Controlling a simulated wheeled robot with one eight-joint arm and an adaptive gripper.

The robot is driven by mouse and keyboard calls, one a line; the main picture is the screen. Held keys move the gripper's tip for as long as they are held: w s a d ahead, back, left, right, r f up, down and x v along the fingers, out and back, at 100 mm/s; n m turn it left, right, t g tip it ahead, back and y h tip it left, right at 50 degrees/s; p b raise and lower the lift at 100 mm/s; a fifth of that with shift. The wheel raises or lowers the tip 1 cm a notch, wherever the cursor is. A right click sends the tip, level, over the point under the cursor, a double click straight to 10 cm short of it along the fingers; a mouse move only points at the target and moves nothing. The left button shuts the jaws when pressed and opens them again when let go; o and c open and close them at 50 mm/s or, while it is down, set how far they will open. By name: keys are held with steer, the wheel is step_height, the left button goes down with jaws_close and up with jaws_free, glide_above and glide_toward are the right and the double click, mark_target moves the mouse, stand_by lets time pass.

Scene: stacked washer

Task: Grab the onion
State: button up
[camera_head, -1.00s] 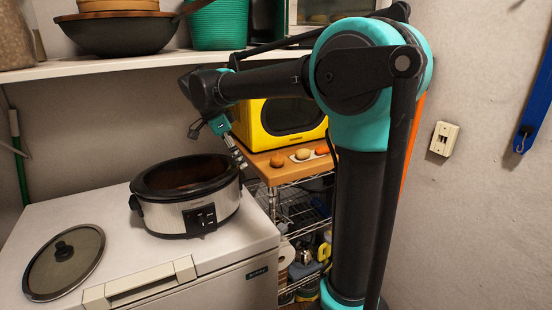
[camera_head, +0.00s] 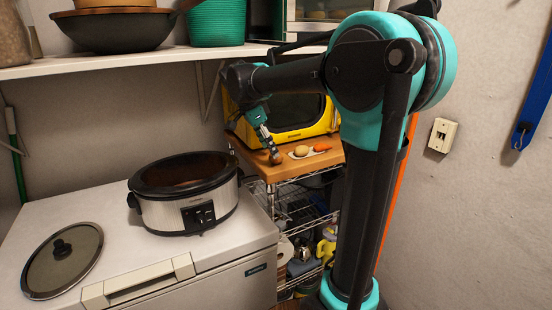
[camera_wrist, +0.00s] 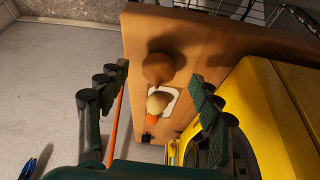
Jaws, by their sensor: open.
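The onion (camera_wrist: 158,68) is round and brown and sits on the wooden top of a rack, near its edge. In the head view the onion (camera_head: 276,158) is small and partly covered by my gripper (camera_head: 270,148). In the wrist view it lies between and beyond the two open fingers of my gripper (camera_wrist: 159,78), with a gap on each side. The gripper is empty and points down at the onion from above.
A pale potato (camera_head: 301,151) and an orange carrot (camera_head: 322,148) lie beside the onion on the wooden top (camera_head: 264,171). A yellow microwave (camera_head: 318,125) stands close behind. A slow cooker (camera_head: 215,214) and its lid (camera_head: 63,260) rest on the white chest (camera_head: 130,238).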

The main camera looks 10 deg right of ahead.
steer(key=x, duration=0.3)
steer(key=shift+d, duration=0.4)
steer(key=shift+c, duration=0.2)
steer(key=c, duration=1.2)
